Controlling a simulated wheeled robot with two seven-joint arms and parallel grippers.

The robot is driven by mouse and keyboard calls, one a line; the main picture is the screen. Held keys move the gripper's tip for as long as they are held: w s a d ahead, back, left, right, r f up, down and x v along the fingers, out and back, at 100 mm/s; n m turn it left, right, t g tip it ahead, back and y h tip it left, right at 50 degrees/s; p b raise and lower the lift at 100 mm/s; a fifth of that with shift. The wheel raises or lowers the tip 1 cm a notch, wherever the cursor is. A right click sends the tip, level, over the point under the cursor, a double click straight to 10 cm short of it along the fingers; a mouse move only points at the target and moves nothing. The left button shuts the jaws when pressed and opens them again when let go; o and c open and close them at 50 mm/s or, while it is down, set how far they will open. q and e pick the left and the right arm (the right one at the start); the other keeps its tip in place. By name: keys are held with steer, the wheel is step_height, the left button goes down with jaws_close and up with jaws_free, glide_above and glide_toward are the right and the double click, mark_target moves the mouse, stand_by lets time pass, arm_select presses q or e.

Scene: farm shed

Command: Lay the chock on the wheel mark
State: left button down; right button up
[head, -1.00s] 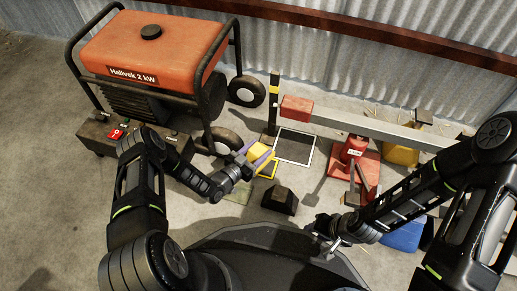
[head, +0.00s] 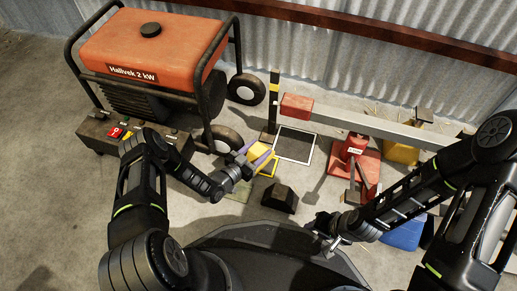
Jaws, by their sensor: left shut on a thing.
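A yellow block, which looks like the chock (head: 259,151), is in my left gripper (head: 258,157), between its purple fingers. The gripper is shut on it, low beside the generator's near wheel. A yellow-outlined square on the floor (head: 271,171), which looks like the wheel mark, lies just right of and partly under the block and fingers. I cannot tell whether the block touches the floor. My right gripper (head: 322,226) is at lower middle right, over my base edge; its jaws are too small and dark to read.
A black wedge-shaped block (head: 280,199) lies in front of the yellow outline. A white-edged square (head: 295,145) lies behind it. The orange generator (head: 150,45) stands left. A red stand (head: 352,160), a grey beam (head: 370,127) and yellow and blue containers fill the right.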

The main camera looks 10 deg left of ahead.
arm_select(q)
steer(key=shift+f, duration=0.1)
steer(key=c, duration=0.6)
jaws_free()
steer(key=shift+o, duration=0.8)
steer(key=shift+w+a, duration=0.1)
steer(key=shift+f, duration=0.1)
steer(key=shift+a, duration=0.15)
steer(key=p+v, duration=0.3)
steer(key=v, duration=0.4)
steer(key=shift+s, duration=0.45)
